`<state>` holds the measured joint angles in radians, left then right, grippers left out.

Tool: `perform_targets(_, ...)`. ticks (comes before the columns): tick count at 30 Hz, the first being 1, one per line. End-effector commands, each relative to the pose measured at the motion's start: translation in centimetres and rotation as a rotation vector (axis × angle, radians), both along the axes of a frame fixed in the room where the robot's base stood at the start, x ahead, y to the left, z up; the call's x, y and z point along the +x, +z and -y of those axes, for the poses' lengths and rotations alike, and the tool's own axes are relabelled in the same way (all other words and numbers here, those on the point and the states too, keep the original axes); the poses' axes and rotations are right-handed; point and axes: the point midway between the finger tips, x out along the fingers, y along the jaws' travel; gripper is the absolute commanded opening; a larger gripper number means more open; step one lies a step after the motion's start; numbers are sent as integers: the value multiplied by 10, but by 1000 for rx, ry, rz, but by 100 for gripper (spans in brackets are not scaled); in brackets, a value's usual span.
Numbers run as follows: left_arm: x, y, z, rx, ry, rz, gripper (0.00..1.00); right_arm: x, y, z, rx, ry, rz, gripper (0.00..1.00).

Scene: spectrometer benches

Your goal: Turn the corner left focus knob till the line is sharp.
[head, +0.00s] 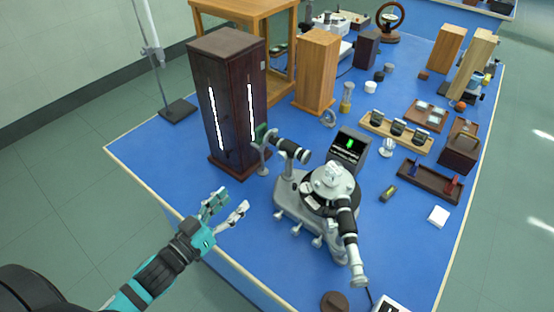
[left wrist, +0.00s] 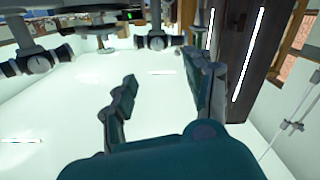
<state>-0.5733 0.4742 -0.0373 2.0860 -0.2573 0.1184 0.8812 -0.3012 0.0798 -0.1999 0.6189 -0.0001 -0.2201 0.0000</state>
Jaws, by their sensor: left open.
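The corner spectrometer (head: 312,212) stands on the blue bench. Its left tube (head: 290,148) points at the dark wooden lamp housing; its other tube (head: 346,222) points towards the front. In the left wrist view a round silver knob (left wrist: 156,42) shows on the tube nearer the housing, beyond my fingers. A similar knob (left wrist: 38,63) is at far left. A small screen (head: 350,144) shows a green, somewhat thick line; I cannot tell its sharpness. My left gripper (head: 228,206) is open and empty, over the bench's front left edge, apart from the spectrometer. My right gripper is out of view.
The tall dark lamp housing (head: 228,105) with bright slits stands left of the spectrometer. Bare blue bench (head: 165,160) lies left of the housing. A brown round piece (head: 334,302) lies at the front edge. Blocks and trays fill the right side.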

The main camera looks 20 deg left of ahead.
Motion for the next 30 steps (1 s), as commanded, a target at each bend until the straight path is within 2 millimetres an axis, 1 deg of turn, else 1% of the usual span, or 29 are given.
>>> perform_targets(4,5,5,4,-15,-23,20,53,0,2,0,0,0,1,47)
perform_targets(8,21,6,9,-15,-21,21,53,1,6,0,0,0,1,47)
perform_targets(24,128,7,48,-15,-19,20,53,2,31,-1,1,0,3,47)
perform_targets(30,153,5,58,-13,-19,18,53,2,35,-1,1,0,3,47)
